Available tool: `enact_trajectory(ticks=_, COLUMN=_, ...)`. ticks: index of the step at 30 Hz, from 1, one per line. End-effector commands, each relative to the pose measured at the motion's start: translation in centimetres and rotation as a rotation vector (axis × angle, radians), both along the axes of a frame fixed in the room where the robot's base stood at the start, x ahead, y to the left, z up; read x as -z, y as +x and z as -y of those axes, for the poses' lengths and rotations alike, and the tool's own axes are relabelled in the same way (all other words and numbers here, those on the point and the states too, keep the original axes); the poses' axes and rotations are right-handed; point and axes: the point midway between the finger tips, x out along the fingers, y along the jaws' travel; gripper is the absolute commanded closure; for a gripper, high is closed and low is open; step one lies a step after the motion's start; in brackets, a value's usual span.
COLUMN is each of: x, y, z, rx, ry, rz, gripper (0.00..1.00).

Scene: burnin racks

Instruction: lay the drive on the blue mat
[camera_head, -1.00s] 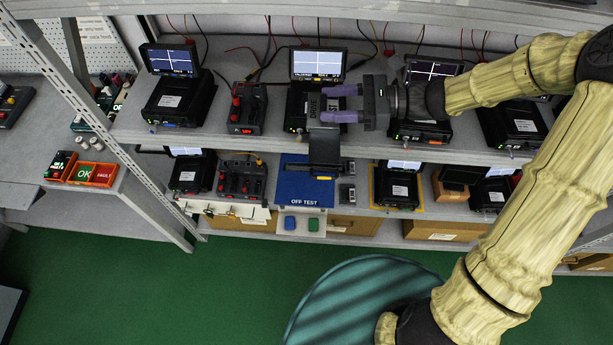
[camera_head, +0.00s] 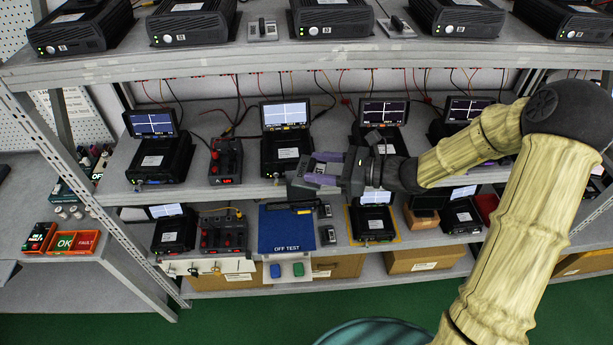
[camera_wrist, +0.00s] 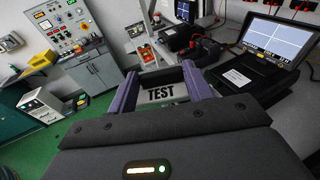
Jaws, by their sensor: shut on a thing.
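My gripper (camera_head: 323,170) is shut on the drive (camera_head: 300,187), a flat grey-and-black piece, in front of the middle shelf's edge. In the wrist view the fingers (camera_wrist: 165,94) sit on both sides of the drive's pale face (camera_wrist: 161,94), which reads TEST. The blue mat (camera_head: 281,233), marked OFF TEST, lies on the lower shelf, below and slightly left of my gripper in the head view. A dark bar with a yellow tip (camera_head: 290,207) shows at the mat's far edge; I cannot tell whether it rests there or hangs above. The drive is apart from the mat's visible part.
A bay with a lit screen (camera_head: 286,115) stands behind my gripper on the middle shelf. Small grey pieces (camera_head: 328,234) and a yellow-edged bay (camera_head: 373,222) lie right of the mat. The shelf edge (camera_head: 220,190) runs above the mat.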

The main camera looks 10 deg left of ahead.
Motion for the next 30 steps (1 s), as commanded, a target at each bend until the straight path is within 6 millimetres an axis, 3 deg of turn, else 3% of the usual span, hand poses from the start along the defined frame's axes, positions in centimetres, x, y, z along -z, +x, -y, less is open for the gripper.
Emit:
enact_trajectory(ticks=14, x=7.5, y=3.7, z=4.6, rx=0.326, ry=0.002, rz=-0.009, gripper=0.85)
enact_trajectory(ticks=22, x=16.5, y=5.8, z=10.0, rx=0.671, ry=0.003, rz=-0.018, gripper=0.85)
enact_trajectory(ticks=30, x=24.7, y=6.0, z=14.5, rx=0.952, ry=0.004, rz=-0.014, gripper=0.85)
